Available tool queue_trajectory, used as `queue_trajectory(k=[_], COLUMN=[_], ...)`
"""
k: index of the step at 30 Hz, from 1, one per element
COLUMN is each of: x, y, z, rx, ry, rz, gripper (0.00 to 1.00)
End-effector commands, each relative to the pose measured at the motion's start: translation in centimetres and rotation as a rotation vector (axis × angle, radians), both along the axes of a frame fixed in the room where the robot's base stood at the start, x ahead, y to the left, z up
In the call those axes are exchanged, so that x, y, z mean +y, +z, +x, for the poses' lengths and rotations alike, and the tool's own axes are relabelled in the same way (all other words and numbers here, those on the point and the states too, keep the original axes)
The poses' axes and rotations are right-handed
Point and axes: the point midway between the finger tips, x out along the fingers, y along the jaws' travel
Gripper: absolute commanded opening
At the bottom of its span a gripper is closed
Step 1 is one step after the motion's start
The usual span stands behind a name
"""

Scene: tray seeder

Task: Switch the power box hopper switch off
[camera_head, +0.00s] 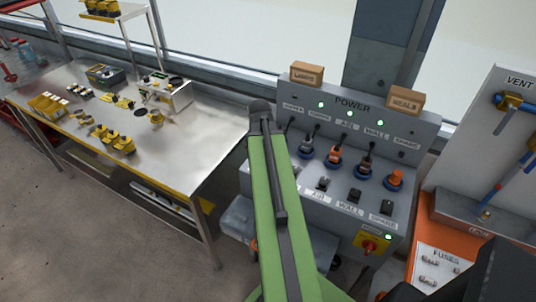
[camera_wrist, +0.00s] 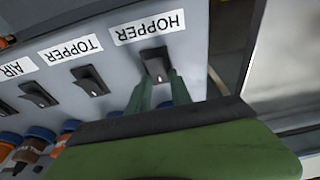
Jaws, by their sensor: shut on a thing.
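The grey power box (camera_head: 426,128) stands upright, with POWER printed on its top panel. In the wrist view, the black hopper rocker switch (camera_wrist: 156,62) sits just below the HOPPER label (camera_wrist: 149,27) as the picture lies. My gripper (camera_wrist: 158,82) has its two green fingertips at the sides of this switch, shut on it. The topper switch (camera_wrist: 89,80) and the air switch (camera_wrist: 38,94) are to the left, apart from the fingers. In the head view, my green arm hides the hopper switch and my gripper.
Coloured plugs (camera_head: 334,157) sit above the switch row. A red knob on a yellow plate (camera_head: 369,246) is low on the box. Small boxes (camera_head: 405,98) stand on top. A steel workbench (camera_head: 205,135) is left; an orange VENT station (camera_head: 445,240) is right.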

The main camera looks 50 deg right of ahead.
Motion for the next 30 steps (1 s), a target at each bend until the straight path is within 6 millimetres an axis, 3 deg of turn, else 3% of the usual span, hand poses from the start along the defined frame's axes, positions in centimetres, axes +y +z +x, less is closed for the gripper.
queue_trajectory(k=[5, 14, 15, 19, 30], x=[0.49, 0.35, 0.35, 0.34, 0.36], y=[-0.11, 0.03, 0.03, 0.03, 0.54], z=[-0.31, -0.19, -0.20, -0.18, -0.12], rx=[-0.022, -0.024, -0.024, -0.024, -0.025], ry=[0.000, -0.001, -0.001, -0.001, 0.000], rz=[-0.097, -0.105, -0.104, -0.104, -0.105], gripper=[0.00, 0.00, 0.29, 0.46, 0.47])
